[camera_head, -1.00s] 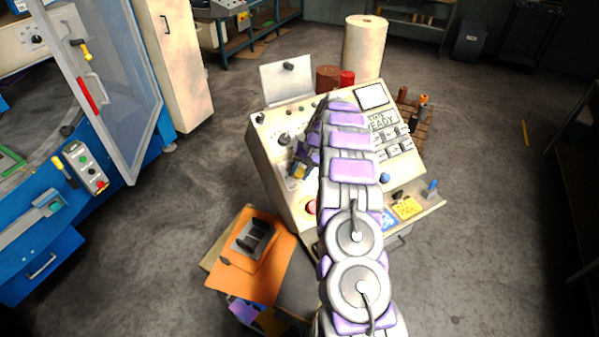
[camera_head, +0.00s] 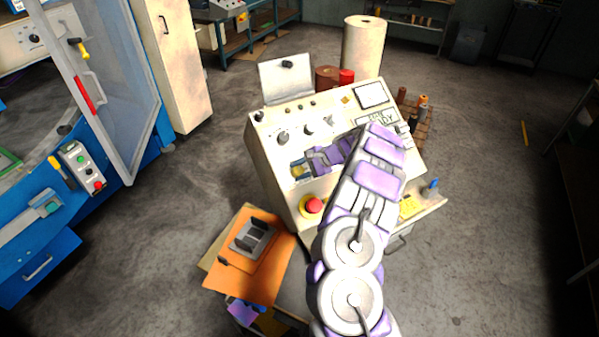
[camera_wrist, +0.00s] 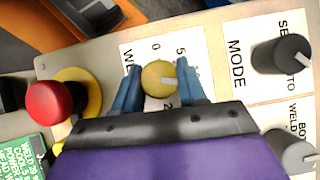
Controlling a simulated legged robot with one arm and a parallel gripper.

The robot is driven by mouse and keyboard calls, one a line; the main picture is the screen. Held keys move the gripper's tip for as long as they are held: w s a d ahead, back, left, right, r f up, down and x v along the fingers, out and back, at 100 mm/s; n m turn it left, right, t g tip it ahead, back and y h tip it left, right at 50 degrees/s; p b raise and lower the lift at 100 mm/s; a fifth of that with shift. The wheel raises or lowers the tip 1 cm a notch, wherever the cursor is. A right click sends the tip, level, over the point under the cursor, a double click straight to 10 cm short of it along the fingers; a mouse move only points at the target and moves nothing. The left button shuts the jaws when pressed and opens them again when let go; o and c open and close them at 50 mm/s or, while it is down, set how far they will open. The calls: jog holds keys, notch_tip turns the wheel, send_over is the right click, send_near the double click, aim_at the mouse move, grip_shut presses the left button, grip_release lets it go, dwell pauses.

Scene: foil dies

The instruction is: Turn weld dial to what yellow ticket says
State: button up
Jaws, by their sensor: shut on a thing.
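The weld dial is a yellow knob (camera_wrist: 158,74) with a pale pointer, on a white scale plate partly hidden by my gripper. Its pointer aims right in the wrist view. Parts of the numbers 0, 5 and 2 show around it. My gripper (camera_wrist: 160,88) has its two blue fingers on either side of the knob, shut on it. In the head view my gripper (camera_head: 298,171) is at the left of the sloping console. The yellow ticket (camera_head: 409,206) lies on the console's front right ledge, partly behind my arm; its writing is too small to read.
A red emergency button (camera_head: 312,205) on a yellow ring sits close to the dial. A green card (camera_wrist: 24,157) with weld text shows at the lower left. An orange folder (camera_head: 265,274) lies beside the console.

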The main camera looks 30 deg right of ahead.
jog(key=m+t+b, duration=0.1)
jog(key=m+t, duration=0.2)
jog(key=m, duration=0.2)
jog(key=shift+s+m, duration=0.1)
jog(key=shift+m, duration=0.2)
jog(key=shift+f, duration=0.1)
dwell(0.3)
jog(key=o, duration=0.7)
jog(key=shift+c, duration=0.2)
jog(key=o, duration=0.4)
jog(key=shift+d+f, duration=0.1)
jog(key=shift+d, duration=0.1)
jog(key=v, duration=1.7)
jog(key=shift+s+p, duration=0.25)
jog(key=shift+p, duration=0.05)
